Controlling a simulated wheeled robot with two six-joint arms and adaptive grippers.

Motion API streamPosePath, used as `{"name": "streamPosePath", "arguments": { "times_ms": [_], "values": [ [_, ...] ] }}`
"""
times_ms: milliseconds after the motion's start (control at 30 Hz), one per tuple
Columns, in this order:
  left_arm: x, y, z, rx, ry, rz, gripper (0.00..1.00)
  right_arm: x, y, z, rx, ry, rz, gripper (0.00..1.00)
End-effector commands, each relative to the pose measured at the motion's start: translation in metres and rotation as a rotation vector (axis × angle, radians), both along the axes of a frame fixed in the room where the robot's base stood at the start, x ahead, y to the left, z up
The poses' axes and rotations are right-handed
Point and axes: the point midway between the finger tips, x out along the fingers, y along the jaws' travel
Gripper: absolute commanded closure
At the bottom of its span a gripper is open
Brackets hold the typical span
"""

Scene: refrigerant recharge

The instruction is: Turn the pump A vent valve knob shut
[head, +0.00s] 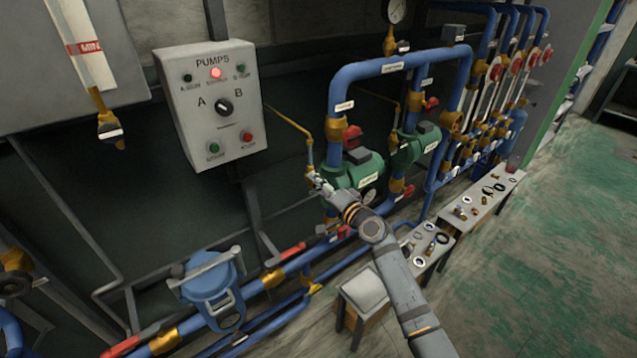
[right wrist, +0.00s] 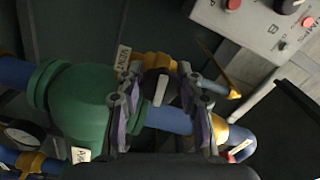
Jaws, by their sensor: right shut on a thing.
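Pump A is the nearer green pump (head: 345,174) on the blue pipework, and its green body (right wrist: 85,112) fills the left of the right wrist view. The vent valve knob (right wrist: 160,90), dark with a pale bar, sits by a brass fitting beside the pump. My right gripper (head: 318,182) is at the pump's left side in the head view. In the right wrist view its two fingers (right wrist: 158,98) stand on either side of the knob, shut on it. In the head view the knob is too small to make out behind the gripper. My left gripper is not in view.
A grey PUMPS control box (head: 207,103) with a lit red lamp hangs at the upper left. A second green pump (head: 413,147) stands behind pump A. Blue pipes run close around the gripper. Low benches (head: 480,205) hold small parts; the floor at right is clear.

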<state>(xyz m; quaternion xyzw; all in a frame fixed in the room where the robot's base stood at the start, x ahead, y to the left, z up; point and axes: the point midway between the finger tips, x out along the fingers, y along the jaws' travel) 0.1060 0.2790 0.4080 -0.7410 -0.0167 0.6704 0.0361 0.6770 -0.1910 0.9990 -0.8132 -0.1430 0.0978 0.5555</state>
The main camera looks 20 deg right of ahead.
Motion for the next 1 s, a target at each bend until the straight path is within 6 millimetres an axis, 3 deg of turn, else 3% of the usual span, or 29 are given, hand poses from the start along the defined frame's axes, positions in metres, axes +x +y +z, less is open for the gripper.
{"name": "streamPosePath", "arguments": {
  "times_ms": [400, 933, 967, 1000],
  "values": [
    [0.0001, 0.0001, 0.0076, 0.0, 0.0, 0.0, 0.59, -0.0002, 0.0002, 0.0006, 0.16, 0.059, 0.0, 0.95],
    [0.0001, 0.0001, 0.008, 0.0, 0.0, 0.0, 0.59, -0.0002, 0.0002, -0.0001, 0.181, 0.067, 0.0, 0.95],
    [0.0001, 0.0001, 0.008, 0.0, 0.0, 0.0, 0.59, -0.0002, 0.0002, -0.0001, 0.181, 0.067, 0.0, 0.62],
    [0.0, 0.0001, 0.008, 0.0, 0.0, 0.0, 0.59, -0.0002, 0.0002, -0.0001, 0.181, 0.067, 0.0, 0.56]
  ]
}}
